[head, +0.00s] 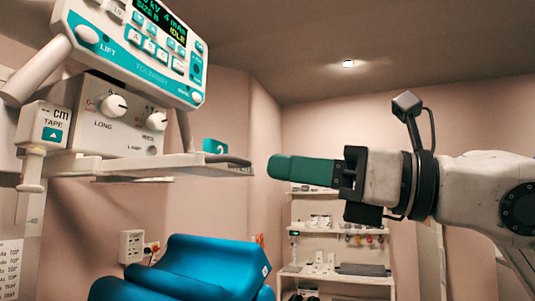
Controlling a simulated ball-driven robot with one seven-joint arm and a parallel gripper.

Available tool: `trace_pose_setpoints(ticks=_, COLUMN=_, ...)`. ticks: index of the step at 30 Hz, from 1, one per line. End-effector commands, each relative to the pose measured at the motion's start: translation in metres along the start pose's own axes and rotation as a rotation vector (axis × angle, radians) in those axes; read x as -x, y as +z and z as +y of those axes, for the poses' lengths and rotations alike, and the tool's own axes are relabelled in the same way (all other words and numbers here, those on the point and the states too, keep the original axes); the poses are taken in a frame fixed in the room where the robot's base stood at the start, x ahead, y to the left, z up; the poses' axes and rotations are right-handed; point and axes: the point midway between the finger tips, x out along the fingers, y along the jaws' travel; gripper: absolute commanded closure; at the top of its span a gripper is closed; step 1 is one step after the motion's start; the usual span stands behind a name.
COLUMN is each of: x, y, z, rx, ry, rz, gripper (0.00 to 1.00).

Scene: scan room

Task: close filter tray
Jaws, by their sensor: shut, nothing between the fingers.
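The filter tray appears to be the flat off-white slab (130,165) under the collimator box (115,110), which carries two white knobs. The slab reaches out to the right and ends in a dark grey rounded lip (228,160). A teal tag (214,146) marked 2 stands above that end. My gripper (272,167) has green fingers, shut and empty, pointing left at about the height of the lip. In the picture a small gap lies between the fingertips and the lip. I cannot tell their difference in depth.
A control panel (140,45) with a lit display hangs above the box. A tape unit (43,128) is at its left. A blue padded chair (185,270) stands below. Shelves (340,232) with small items are at the back wall. The space under the fingers looks clear.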

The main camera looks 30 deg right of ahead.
Motion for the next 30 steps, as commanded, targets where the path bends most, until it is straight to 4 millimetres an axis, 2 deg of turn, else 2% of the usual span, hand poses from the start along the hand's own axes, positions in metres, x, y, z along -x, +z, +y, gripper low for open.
trace_pose_setpoints(ticks=3, x=-0.017, y=0.002, z=0.000, rx=-0.001, ry=0.002, rz=0.000, gripper=1.00)
trace_pose_setpoints(ticks=6, x=-0.026, y=0.002, z=0.000, rx=-0.001, ry=0.000, rz=0.000, gripper=1.00)
trace_pose_setpoints(ticks=11, x=-0.033, y=0.001, z=0.000, rx=-0.001, ry=0.000, rz=-0.001, gripper=1.00)
trace_pose_setpoints(ticks=23, x=-0.035, y=0.000, z=0.000, rx=-0.001, ry=0.000, rz=-0.001, gripper=1.00)
trace_pose_setpoints(ticks=26, x=-0.040, y=-0.002, z=0.000, rx=-0.001, ry=0.002, rz=0.000, gripper=1.00)
trace_pose_setpoints(ticks=30, x=-0.058, y=-0.005, z=0.000, rx=-0.001, ry=0.004, rz=0.000, gripper=1.00)
